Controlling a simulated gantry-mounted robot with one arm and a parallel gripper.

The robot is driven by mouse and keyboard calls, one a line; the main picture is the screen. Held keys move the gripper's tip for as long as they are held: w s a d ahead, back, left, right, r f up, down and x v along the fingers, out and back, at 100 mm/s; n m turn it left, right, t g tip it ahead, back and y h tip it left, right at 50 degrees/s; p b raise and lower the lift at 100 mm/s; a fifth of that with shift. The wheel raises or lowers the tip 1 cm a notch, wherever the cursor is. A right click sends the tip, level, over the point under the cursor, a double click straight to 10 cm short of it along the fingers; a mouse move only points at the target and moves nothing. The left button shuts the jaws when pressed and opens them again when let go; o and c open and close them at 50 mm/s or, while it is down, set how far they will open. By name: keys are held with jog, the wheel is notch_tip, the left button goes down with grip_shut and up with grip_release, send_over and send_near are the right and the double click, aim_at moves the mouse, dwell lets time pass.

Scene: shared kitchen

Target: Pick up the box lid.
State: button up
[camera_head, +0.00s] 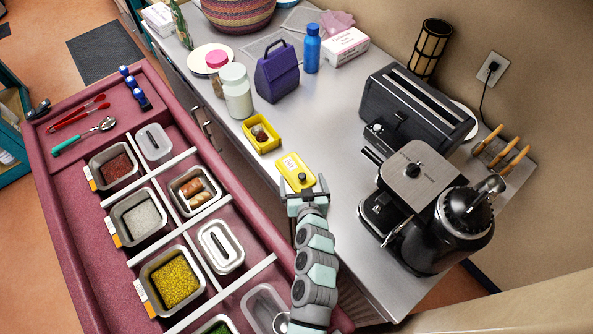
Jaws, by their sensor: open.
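The yellow box lid (291,163) has a dark knob and a pale label and shows at the counter's front edge. My gripper (305,187) is open at the lid's near end, with its fingers either side of the knob end. I cannot tell whether the fingers touch the lid. A small open yellow box (250,136) stands on the counter up and left of the lid, with a few small round items in it.
The grey counter (340,115) is clear between the lid and the toaster (420,105). A coffee machine (435,215) stands at right. A white jar (237,92) and purple lunch bag (277,75) stand behind the box. A maroon tray table (70,185) with food bins lies at left.

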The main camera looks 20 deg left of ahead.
jog(key=shift+c, duration=0.2)
jog(key=c, duration=1.1)
